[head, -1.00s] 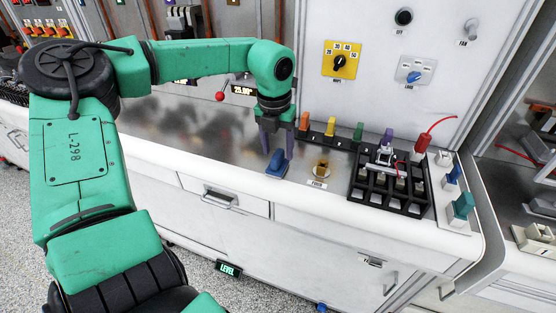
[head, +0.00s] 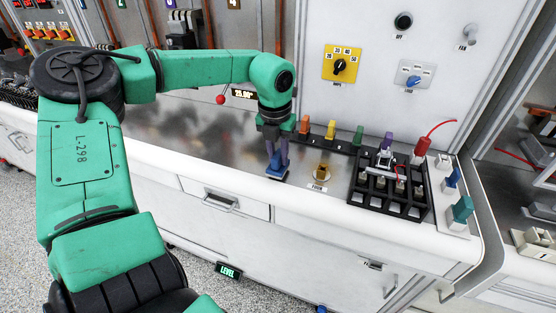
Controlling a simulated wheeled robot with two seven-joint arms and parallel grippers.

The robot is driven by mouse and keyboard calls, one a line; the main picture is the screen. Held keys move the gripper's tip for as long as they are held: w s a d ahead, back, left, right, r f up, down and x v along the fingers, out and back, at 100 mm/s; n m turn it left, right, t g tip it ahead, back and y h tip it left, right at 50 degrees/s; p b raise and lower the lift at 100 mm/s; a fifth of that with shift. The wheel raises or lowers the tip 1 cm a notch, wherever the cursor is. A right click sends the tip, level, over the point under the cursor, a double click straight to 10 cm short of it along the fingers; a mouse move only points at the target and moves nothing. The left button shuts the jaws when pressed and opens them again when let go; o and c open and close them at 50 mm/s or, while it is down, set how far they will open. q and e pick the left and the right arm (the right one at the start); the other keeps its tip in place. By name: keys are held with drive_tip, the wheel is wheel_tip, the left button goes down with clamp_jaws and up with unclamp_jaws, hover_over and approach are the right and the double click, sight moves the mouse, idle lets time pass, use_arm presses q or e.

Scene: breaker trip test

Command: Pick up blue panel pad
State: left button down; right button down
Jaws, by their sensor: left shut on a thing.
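The blue panel pad (head: 278,172) stands on the front edge of the steel counter, left of a small brass fitting. My left gripper (head: 276,160) comes down over it from above, fingers pointing down. Its fingers are shut on the upper part of the pad and partly hide it. The pad's base still appears to be at the counter surface; I cannot tell whether it is lifted. My right gripper is not in view.
A brass fitting (head: 321,172) sits just right of the pad. Orange (head: 305,124), yellow (head: 330,130), green (head: 358,134) and purple pieces stand in a row behind. A black divided tray (head: 388,190) lies to the right. The counter (head: 190,125) to the left is clear.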

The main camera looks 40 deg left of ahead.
sight(278, 154)
use_arm(q)
wheel_tip(278, 154, up, 19)
drive_tip(key=shift+b, duration=0.3)
